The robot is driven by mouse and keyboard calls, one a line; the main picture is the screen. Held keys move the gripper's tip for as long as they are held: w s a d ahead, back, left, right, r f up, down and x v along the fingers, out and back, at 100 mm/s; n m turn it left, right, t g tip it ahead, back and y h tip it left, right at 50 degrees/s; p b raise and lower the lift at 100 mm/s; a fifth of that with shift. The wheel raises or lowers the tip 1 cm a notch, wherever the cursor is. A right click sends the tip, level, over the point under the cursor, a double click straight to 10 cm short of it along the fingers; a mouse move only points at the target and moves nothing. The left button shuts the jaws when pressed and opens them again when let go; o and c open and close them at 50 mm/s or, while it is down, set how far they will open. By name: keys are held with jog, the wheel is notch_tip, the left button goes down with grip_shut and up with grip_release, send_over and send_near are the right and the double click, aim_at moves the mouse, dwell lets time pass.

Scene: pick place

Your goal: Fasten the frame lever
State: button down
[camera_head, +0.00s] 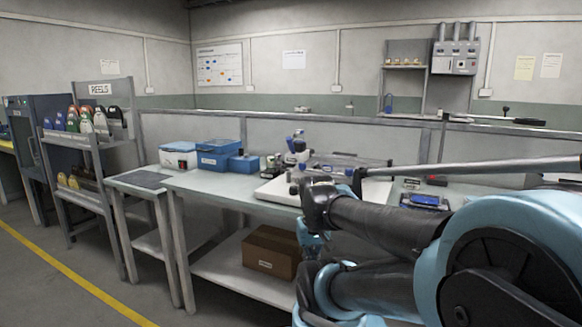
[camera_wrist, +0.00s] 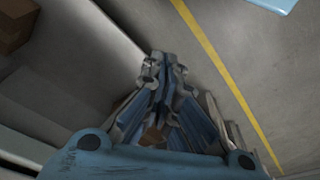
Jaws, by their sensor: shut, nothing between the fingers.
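A white-based fixture (camera_head: 277,192) with dark clamps and a clear frame-like part (camera_head: 345,160) on top stands on the workbench, partly hidden behind my arm. I cannot make out the frame lever for certain; a long grey bar (camera_head: 470,167) crosses above my arm, and I cannot tell what it belongs to. In the wrist view my gripper (camera_wrist: 160,62) has its fingers together with nothing between them. It points down past the bench's front edge, over the floor, apart from the fixture.
Blue bins (camera_head: 215,155) stand on the left of the bench (camera_head: 205,187). A brown box (camera_head: 270,252) sits on the lower shelf, also at the wrist view's top left (camera_wrist: 15,22). A blue device (camera_head: 425,201) lies right of the fixture. The floor at left is clear.

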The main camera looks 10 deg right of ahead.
jog(key=w+r+m+y, duration=0.1)
jog(key=w+r+m, duration=1)
jog(key=w+r, duration=0.45)
jog(key=w+d+r+m+y, duration=0.1)
jog(key=w+d+r+m, duration=0.1)
jog(key=w+r+m, duration=0.4)
jog(key=w+d+r+m+y, duration=0.1)
jog(key=w+r+m, duration=0.5)
jog(key=w, duration=0.6)
jog(key=shift+d+r+g, duration=0.4)
jog(key=shift+d+r, duration=0.15)
jog(key=shift+r, duration=0.1)
jog(key=shift+w+f, duration=0.1)
jog(key=x, duration=1)
